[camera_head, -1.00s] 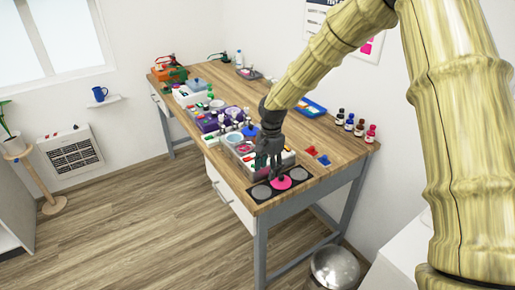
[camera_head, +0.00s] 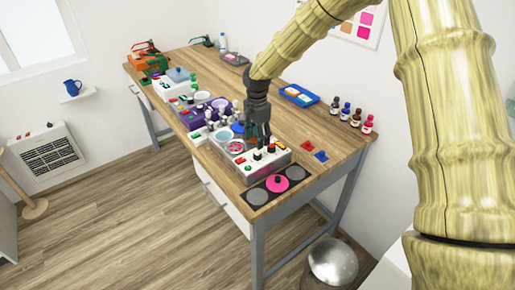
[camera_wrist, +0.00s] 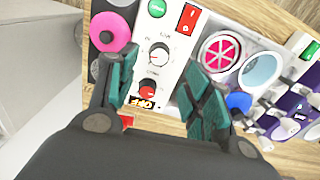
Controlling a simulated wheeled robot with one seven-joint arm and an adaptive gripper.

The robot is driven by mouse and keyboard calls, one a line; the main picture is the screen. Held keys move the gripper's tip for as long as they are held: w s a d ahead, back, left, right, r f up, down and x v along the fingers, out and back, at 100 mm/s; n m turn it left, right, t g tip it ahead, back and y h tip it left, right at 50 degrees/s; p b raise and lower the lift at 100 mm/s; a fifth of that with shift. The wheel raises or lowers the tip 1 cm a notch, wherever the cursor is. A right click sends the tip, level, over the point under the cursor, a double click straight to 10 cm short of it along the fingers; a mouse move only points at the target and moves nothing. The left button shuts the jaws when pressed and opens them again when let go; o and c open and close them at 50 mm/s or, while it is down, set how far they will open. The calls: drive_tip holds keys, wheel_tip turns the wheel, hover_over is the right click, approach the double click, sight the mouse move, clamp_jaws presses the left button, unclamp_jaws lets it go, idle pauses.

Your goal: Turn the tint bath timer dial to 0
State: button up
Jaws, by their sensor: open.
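A white control box (camera_head: 262,171) stands near the front end of the wooden bench. Round dial markings lie between the button and the knob. I cannot read which dial is the timer or its setting. My gripper (camera_wrist: 163,92) is open above the panel, with its green-padded fingers on either side of the knob. I cannot tell whether they touch it.
A pink lidded disc (camera_head: 278,183) sits between grey discs on a black plate beside the box. Round dishes (camera_wrist: 262,70) and a purple unit (camera_wrist: 297,112) stand on the other side. Small bottles (camera_head: 354,120) line the bench's right edge.

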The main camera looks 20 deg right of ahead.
sight(258, 152)
drive_tip(key=shift+f+p, duration=1.15)
drive_tip(key=shift+f, duration=2.25)
drive_tip(key=c, duration=1.1)
